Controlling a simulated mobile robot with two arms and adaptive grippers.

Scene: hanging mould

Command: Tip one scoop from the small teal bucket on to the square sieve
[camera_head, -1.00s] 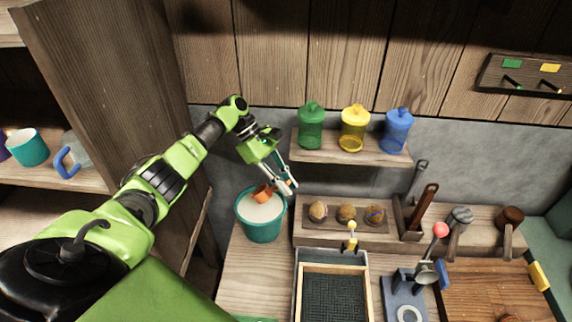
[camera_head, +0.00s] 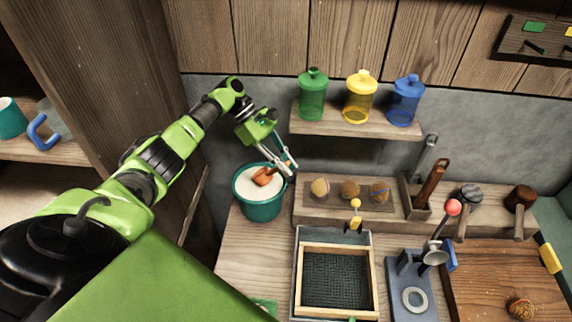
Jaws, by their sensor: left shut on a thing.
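The teal bucket (camera_head: 260,209) stands on the left end of the counter, with pale material inside. My left gripper (camera_head: 287,168) is just above the bucket's right rim, shut on an orange-brown scoop (camera_head: 264,176). The scoop's bowl is over or in the pale material; I cannot tell how deep. The square sieve (camera_head: 304,280) has a wooden frame and dark mesh, and sits in a grey tray in front and to the right of the bucket. Its mesh looks bare. My right gripper is not in view.
A shelf with green, yellow and blue jars (camera_head: 361,97) is above the counter. A raised ledge holds several round items (camera_head: 350,190). A blue stand with a red-knobbed lever (camera_head: 453,208) is right of the sieve. A wooden board (camera_head: 500,262) lies further right.

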